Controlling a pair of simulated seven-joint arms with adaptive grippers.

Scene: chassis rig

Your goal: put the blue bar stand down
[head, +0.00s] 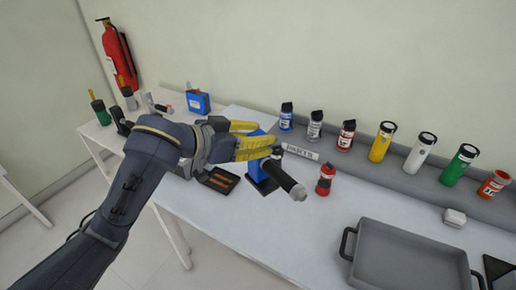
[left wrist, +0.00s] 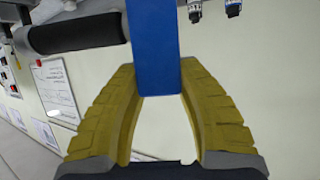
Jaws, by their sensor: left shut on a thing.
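The blue bar stand (head: 257,171) is a blue upright with a dark base, near the middle of the table in the head view. A bar with a thick black grip (head: 284,178) and a light end is at the stand, pointing toward the front right. My left gripper (head: 270,147) has yellow fingers shut on the upper part of the stand. In the left wrist view the blue upright (left wrist: 152,45) sits between both fingertips, with the black grip (left wrist: 75,34) beside it. I cannot tell whether the base touches the table. My right gripper is not in view.
A dark tray with orange pieces (head: 218,180) lies left of the stand. A red bottle (head: 325,180) stands close to its right. Several bottles line the back ledge behind a parts label (head: 301,152). A grey bin (head: 405,262) is at front right. The table in front is clear.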

